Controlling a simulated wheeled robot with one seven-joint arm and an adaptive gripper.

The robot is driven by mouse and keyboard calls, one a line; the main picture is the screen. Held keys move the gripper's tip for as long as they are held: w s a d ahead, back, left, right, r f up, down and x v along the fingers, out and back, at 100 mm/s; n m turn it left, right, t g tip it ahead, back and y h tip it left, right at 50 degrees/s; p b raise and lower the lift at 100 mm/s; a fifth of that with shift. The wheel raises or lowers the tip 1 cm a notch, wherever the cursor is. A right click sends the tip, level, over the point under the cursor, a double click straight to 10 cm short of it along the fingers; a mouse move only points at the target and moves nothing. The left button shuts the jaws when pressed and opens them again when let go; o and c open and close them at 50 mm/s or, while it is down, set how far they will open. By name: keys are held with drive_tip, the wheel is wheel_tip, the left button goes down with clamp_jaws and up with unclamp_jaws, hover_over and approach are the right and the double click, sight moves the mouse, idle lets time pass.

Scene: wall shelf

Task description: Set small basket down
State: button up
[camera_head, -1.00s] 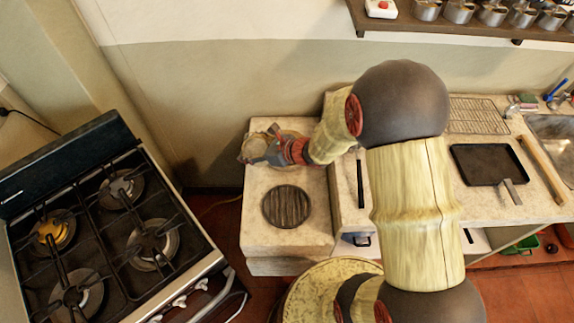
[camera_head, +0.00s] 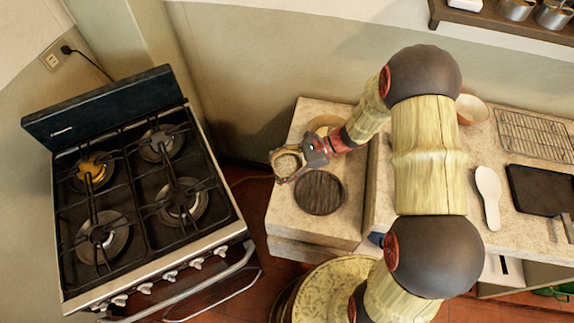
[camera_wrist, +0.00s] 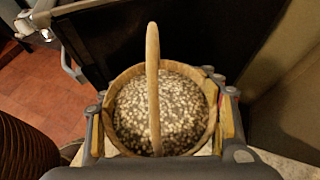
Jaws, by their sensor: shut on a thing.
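The small basket (camera_head: 288,163) is a round wooden basket with pale speckled contents. In the wrist view the basket (camera_wrist: 199,135) shows from above, upright, with its arched handle (camera_wrist: 153,85) over the middle. My gripper (camera_head: 303,157) is shut on it; in the wrist view the fingers of my gripper (camera_wrist: 163,115) lie on both sides of its rim. In the head view the basket overlaps the left edge of the stone counter (camera_head: 305,228). The basket's underside is hidden, so I cannot tell whether it touches the counter.
A dark round grate (camera_head: 319,193) lies on the counter just right of and in front of the basket. A tan round object (camera_head: 323,124) is partly hidden behind my gripper. The stove (camera_head: 140,200) stands left across a gap. A white spoon-shaped item (camera_head: 488,190) lies right.

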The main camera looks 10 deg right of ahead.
drive_tip(key=w+f+b, duration=0.1)
drive_tip(key=w+f, duration=0.1)
drive_tip(key=w+d+f, duration=0.1)
drive_tip(key=w+f, duration=0.1)
drive_tip(key=w+d+f+b, duration=0.1)
drive_tip(key=w+f, duration=0.1)
drive_tip(key=shift+w+d+f+b, duration=0.2)
drive_tip(key=shift+w+b, duration=0.1)
drive_tip(key=shift+w, duration=0.1)
drive_tip(key=shift+w+f, duration=0.15)
drive_tip(key=shift+f, duration=0.15)
drive_tip(key=shift+w+f+b, duration=0.1)
drive_tip(key=shift+f+b, duration=0.85)
drive_tip(key=shift+f, duration=0.6)
drive_tip(key=shift+f, duration=0.1)
drive_tip(key=o, duration=1.5)
drive_tip(key=shift+o, duration=0.7)
